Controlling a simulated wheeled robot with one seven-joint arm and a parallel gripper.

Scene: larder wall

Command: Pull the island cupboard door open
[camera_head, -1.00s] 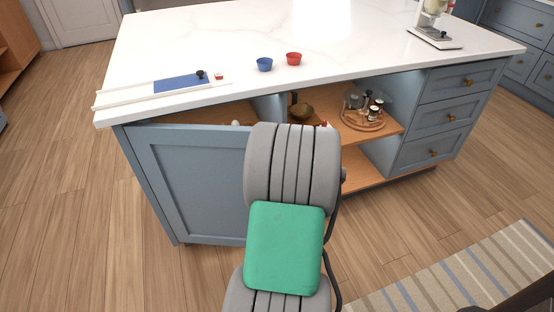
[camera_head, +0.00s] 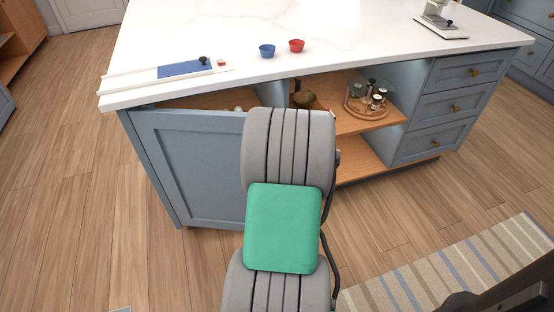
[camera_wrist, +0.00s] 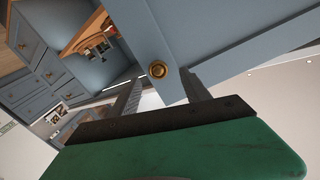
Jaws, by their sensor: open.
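The island cupboard door (camera_head: 195,165) is blue-grey with a framed panel. It stands ajar at the left of the island front, with a strip of the wooden interior showing above its top edge. In the wrist view, the door (camera_wrist: 215,30) fills the upper right and carries a round brass knob (camera_wrist: 157,70). My gripper (camera_wrist: 165,83) is open, its two dark fingers pointing at the door, with the knob near the gap between their tips. No grip on the knob shows. In the head view my arm hides the gripper, the knob and the door's right edge.
The white island top (camera_head: 330,35) overhangs the door. Right of it are open shelves with a wooden turntable of jars (camera_head: 366,105) and a dark bowl (camera_head: 304,98), then drawers (camera_head: 446,105). Wooden floor left of the door is clear. A striped rug (camera_head: 460,275) lies front right.

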